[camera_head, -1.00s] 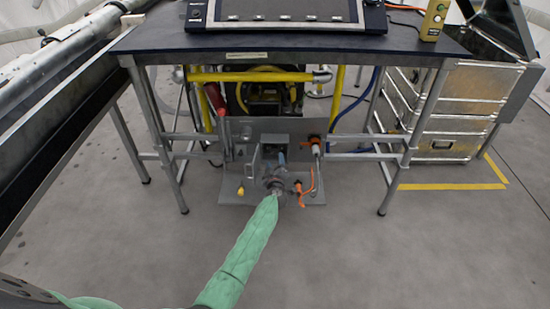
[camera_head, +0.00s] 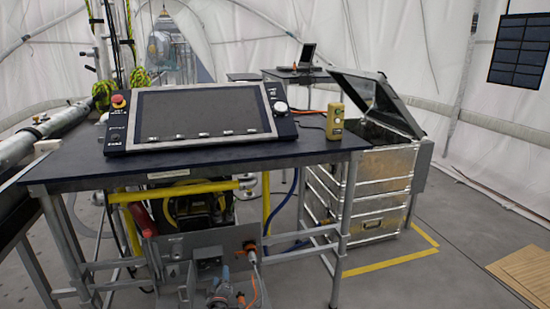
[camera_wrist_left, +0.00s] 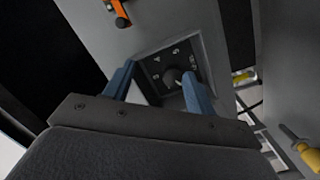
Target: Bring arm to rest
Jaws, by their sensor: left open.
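My left gripper (camera_head: 225,273) shows low in the head view, in front of a grey panel (camera_head: 245,238) under the table. Its two blue fingers are apart in the left wrist view (camera_wrist_left: 157,74). Between and beyond them is a dark square plate with a round black knob (camera_wrist_left: 173,77), set in the grey panel. The right finger overlaps the knob's edge in the picture; I cannot tell whether it touches. Nothing is seen held. The rest of my left arm is below the head view. My right gripper is not in view.
The dark table (camera_head: 200,160) above the panel carries a tilted console (camera_head: 205,115) and a yellow control box (camera_head: 335,121). An open metal case (camera_head: 375,190) stands at the right. Orange connectors (camera_head: 251,249) stick out of the panel.

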